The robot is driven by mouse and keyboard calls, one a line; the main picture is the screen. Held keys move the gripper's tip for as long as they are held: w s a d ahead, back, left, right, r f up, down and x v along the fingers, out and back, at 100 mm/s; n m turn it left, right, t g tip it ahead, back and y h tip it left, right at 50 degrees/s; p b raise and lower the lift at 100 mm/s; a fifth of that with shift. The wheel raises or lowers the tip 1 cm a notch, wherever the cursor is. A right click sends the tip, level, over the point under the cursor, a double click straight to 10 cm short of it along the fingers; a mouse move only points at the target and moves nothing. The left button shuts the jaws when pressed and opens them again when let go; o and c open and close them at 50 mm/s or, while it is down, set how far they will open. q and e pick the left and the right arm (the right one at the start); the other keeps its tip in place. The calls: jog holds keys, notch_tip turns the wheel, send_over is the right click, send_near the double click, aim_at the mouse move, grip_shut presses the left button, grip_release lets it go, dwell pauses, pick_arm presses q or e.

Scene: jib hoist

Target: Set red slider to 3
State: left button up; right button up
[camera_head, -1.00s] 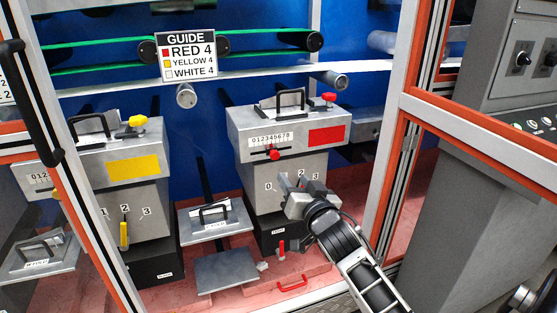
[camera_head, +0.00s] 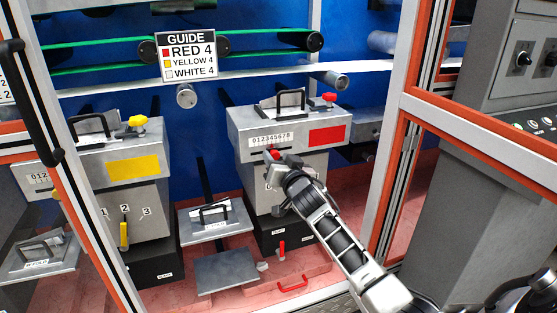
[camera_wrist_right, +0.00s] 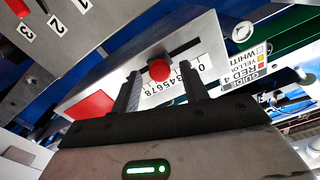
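The red slider knob (camera_head: 273,154) sits on the front of the grey box with a red label (camera_head: 326,136), just below its number scale (camera_head: 270,141), near the scale's middle. My right gripper (camera_head: 277,165) is up against this box front, at the knob, and partly hides it. In the right wrist view the red knob (camera_wrist_right: 160,70) shows between the two dark fingers of my right gripper (camera_wrist_right: 161,80), which stand apart with gaps on both sides. The scale (camera_wrist_right: 180,82) is partly covered by the fingers. My left gripper is not in view.
A box with a yellow label (camera_head: 133,168) stands to the left. A guide sign (camera_head: 186,55) reads red 4, yellow 4, white 4. The orange-edged cabinet frame (camera_head: 395,130) stands right of the box, near my arm. A small red lever (camera_head: 282,250) is below.

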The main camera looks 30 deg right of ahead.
grip_shut()
jog(key=shift+w+a, duration=0.15)
jog(key=shift+a, duration=0.5)
jog(key=shift+o, duration=0.6)
grip_release()
jog(key=v, duration=1.6)
jog(key=shift+a, duration=0.1)
jog(key=s+a+f+n+g+y, duration=0.7)
jog(key=s+a+f+n, duration=0.1)
jog(key=s+a+f, duration=0.9)
jog(key=a+f, duration=0.2)
jog(key=a, duration=0.1)
jog(key=shift+s+a+f, duration=0.2)
jog(key=shift+s+a, duration=0.05)
